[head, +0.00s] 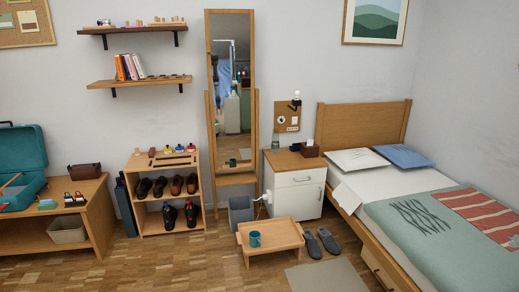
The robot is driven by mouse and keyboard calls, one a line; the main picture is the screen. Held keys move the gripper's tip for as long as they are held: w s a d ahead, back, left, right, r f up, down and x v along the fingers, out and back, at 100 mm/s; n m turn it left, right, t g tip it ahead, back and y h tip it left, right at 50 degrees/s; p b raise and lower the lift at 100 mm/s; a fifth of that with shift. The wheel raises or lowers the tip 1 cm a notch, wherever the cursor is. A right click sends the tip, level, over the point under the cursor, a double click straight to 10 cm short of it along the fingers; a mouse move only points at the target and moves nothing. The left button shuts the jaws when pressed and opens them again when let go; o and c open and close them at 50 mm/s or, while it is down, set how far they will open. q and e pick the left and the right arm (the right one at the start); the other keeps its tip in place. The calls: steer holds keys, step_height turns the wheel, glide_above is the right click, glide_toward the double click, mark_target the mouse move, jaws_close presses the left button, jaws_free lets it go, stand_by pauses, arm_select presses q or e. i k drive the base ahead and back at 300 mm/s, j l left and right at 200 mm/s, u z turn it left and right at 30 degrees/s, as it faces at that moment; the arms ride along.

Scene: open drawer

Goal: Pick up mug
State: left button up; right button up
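A small teal mug (255,240) stands upright on a low wooden tray table (286,242) on the floor, near the middle of the view. The mug sits toward the left part of the tray table. Its handle is too small to make out clearly. Neither of my grippers shows in the head view.
A white nightstand (297,197) and the bed (440,243) stand behind and to the right. A grey bin (241,213) and a shoe rack (166,205) are to the left. Slippers (328,241) and a rug (328,276) lie beside the tray table. The wooden floor in front is clear.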

mark_target(254, 236)
steer(key=i+l, duration=0.15)
steer(key=i, duration=0.4)
steer(key=i+l, duration=0.15)
steer(key=i, duration=0.4)
steer(key=i+l, duration=0.1)
steer(key=i, duration=0.5)
